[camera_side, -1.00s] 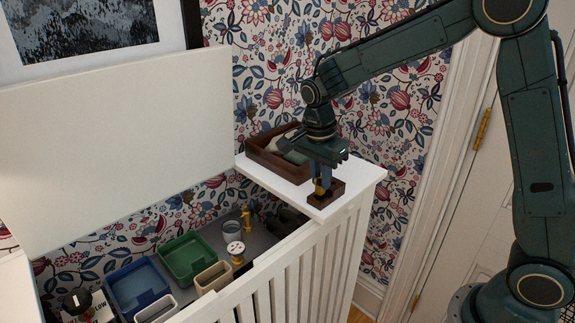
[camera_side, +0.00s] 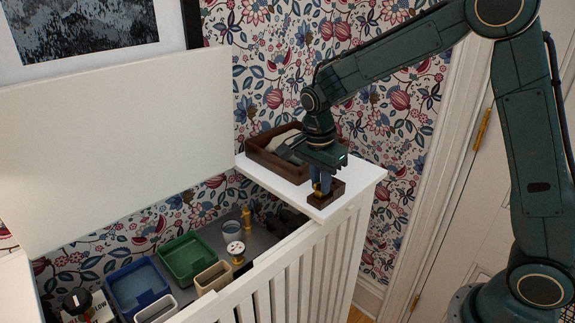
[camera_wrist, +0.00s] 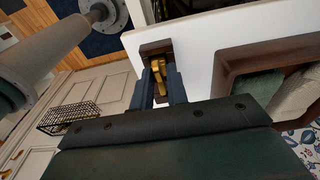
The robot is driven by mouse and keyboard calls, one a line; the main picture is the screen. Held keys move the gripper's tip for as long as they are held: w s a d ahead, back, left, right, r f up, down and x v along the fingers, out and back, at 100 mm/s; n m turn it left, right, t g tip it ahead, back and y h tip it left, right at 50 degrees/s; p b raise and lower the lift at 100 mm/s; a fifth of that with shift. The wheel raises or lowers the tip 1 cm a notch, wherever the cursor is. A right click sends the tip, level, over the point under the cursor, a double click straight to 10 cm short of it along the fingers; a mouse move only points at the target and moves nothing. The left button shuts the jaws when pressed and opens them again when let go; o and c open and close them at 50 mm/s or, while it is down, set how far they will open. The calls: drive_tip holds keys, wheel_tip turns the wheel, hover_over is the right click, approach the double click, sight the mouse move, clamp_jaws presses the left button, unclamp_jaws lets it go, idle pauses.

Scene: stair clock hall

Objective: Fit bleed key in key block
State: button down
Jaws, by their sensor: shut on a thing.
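The bleed key (camera_wrist: 158,68) is a small brass-coloured piece held between the two blue fingers of my gripper (camera_wrist: 163,88). The key block (camera_side: 337,190) is a small dark brown wooden block on the white shelf top, near its front right corner; it also shows in the wrist view (camera_wrist: 155,47). My gripper (camera_side: 321,190) points down right over the block, shut on the key. The key's lower end is at the block; whether it is seated in it is hidden by the fingers.
A dark wooden tray (camera_side: 258,153) with pale items stands behind the block on the white shelf (camera_side: 287,184). Below left, an open compartment holds a green bin (camera_side: 188,258), a blue bin (camera_side: 138,287) and small parts. A patterned wall is close behind.

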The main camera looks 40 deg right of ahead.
drive_tip(key=shift+f, duration=0.45)
drive_tip(key=c, duration=1.3)
unclamp_jaws()
drive_tip(key=shift+r, duration=0.1)
wheel_tip(320, 180, up, 14)
drive_tip(key=a, duration=0.1)
drive_tip(key=shift+a+f, duration=0.25)
drive_tip(key=shift+a, duration=0.05)
